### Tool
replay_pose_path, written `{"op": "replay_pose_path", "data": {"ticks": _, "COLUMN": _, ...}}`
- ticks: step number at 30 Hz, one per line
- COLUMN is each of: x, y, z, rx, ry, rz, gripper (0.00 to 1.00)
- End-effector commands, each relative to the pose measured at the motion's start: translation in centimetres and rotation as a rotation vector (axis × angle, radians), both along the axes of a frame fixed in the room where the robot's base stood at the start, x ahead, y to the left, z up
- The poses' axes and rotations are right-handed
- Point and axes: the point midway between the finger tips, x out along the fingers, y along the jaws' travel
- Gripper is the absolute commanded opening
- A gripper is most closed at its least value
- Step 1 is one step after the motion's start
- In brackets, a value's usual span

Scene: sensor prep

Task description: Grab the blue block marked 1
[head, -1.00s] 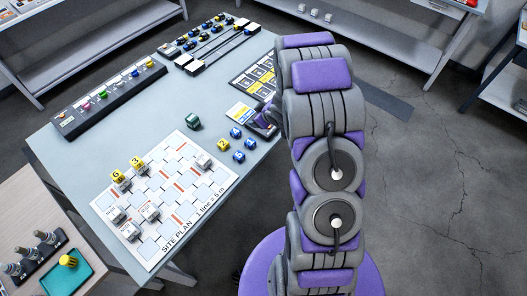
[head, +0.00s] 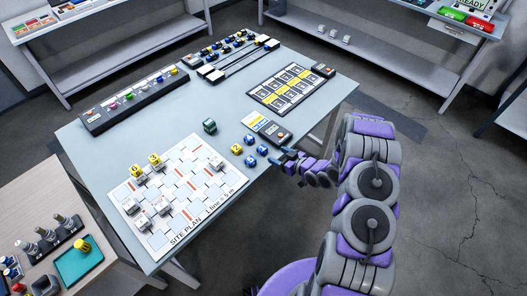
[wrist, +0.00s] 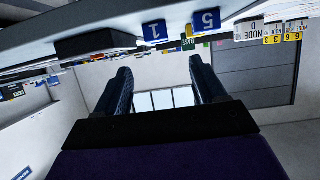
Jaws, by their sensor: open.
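The blue block marked 1 (wrist: 155,31) shows near the top of the wrist view, which looks upside down, with a blue block marked 5 (wrist: 207,20) to its right. In the head view, several blue blocks (head: 249,161) sit in a cluster near the table's right front edge; I cannot read which is marked 1. My gripper (wrist: 160,82) is open and empty, its dark fingers spread apart. In the head view my gripper (head: 281,157) is at the table edge, just right of the blue blocks and apart from them.
A yellow block (head: 237,149) sits beside the blue ones. A green block (head: 209,126) and the site plan board (head: 207,206) with several blocks are to the left.

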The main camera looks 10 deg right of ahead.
Motion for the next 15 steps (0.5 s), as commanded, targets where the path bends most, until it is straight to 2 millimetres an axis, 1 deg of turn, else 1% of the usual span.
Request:
{"op": "replay_pose_path", "data": {"ticks": 1, "x": 0.7, "y": 0.8, "z": -0.6, "rx": 0.0, "ry": 0.001, "rz": 0.004, "gripper": 0.7}}
{"op": "replay_pose_path", "data": {"ticks": 6, "x": 3.4, "y": 2.6, "z": -1.7, "rx": -0.006, "ry": -0.003, "rz": 0.006, "gripper": 0.7}}
{"op": "replay_pose_path", "data": {"ticks": 9, "x": 4.6, "y": 3.7, "z": -2.4, "rx": -0.005, "ry": 0.0, "rz": 0.003, "gripper": 0.7}}
{"op": "replay_pose_path", "data": {"ticks": 12, "x": 5.4, "y": 4.3, "z": -2.8, "rx": -0.007, "ry": -0.001, "rz": 0.004, "gripper": 0.7}}
{"op": "replay_pose_path", "data": {"ticks": 15, "x": 5.9, "y": 4.3, "z": -3.0, "rx": -0.004, "ry": -0.001, "rz": 0.001, "gripper": 0.7}}
